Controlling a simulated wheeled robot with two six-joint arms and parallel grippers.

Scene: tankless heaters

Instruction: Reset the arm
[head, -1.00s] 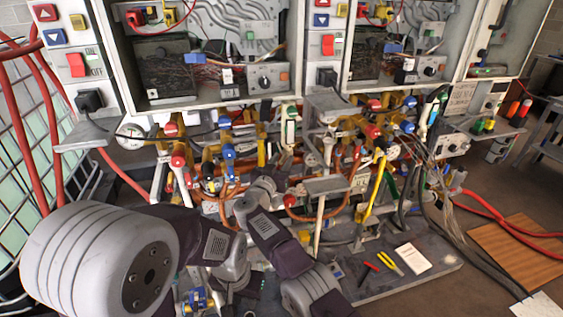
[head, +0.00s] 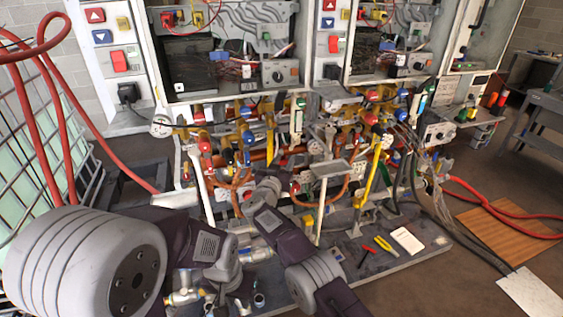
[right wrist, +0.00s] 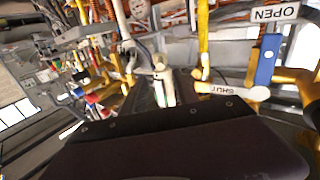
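My left arm (head: 85,265) comes in from the left in the head view, with a large grey joint and a dark link bending towards the middle. My right arm (head: 283,238) rises from the bottom middle, its far end in front of the pipework. I cannot make out the fingers of either gripper in the head view. In the right wrist view a dark part of my own arm (right wrist: 180,145) fills the bottom, and no fingertips show. Pipes and a blue-handled valve (right wrist: 266,67) with OPEN and SHUT labels lie beyond it.
Wall cabinets (head: 235,60) stand above dense pipes, valves and hoses. A grey base board (head: 375,272) carries a white pad (head: 407,240), a red tool and yellow pliers (head: 385,244). A wire cage (head: 35,150) stands left. A wooden board (head: 510,238) lies on open floor at right.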

